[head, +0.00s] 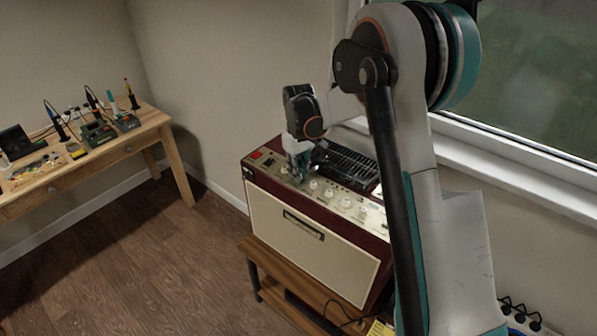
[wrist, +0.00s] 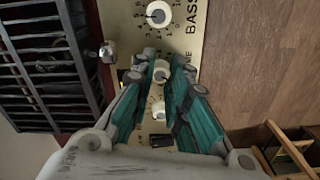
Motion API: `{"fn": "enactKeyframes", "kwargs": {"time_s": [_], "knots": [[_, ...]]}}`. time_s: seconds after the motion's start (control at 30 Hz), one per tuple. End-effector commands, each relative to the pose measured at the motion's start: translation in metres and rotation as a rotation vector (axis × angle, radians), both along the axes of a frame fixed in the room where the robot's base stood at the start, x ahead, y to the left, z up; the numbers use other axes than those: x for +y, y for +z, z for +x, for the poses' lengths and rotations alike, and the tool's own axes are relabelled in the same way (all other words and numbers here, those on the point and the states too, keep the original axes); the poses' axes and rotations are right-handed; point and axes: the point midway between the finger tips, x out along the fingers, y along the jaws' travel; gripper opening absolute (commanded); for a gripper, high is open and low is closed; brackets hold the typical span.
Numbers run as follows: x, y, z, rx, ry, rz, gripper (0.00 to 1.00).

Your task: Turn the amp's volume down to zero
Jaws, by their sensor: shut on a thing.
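The amp (head: 310,247) has a cream front and dark red casing and stands on a low wooden stand. Its top panel carries a row of pale round knobs. My gripper (head: 298,176) points down at the left part of that panel. In the wrist view, my gripper (wrist: 162,64) has its teal fingers on both sides of a pale knob, the volume knob (wrist: 161,71), beside a partly covered label ending in "ME". The fingers are shut on it and hide its scale. The bass knob (wrist: 158,14) is just past the fingertips, and another knob (wrist: 158,109) shows between the fingers.
A dark slatted grille (wrist: 50,65) lies along the knob panel, with a small metal part (wrist: 107,51) near it. A wooden workbench (head: 100,150) with soldering tools stands at the left wall. The window is behind my arm. Open floor (head: 130,255) lies left of the amp.

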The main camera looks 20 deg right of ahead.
Motion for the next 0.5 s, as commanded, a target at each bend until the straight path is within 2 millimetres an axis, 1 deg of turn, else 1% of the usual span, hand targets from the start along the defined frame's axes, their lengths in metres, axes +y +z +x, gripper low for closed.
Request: {"fn": "enactKeyframes", "kwargs": {"time_s": [0.4, 0.43, 0.47, 0.5], "knots": [[0.0002, 0.0015, 0.0021, -0.005, 0.008, 0.0, 0.0], [0.0002, 0.0015, 0.0021, -0.005, 0.008, 0.0, 0.17], [0.0002, 0.0015, 0.0021, -0.005, 0.008, 0.0, 0.24], [0.0002, 0.0014, 0.002, -0.005, 0.008, 0.0, 0.33]]}}
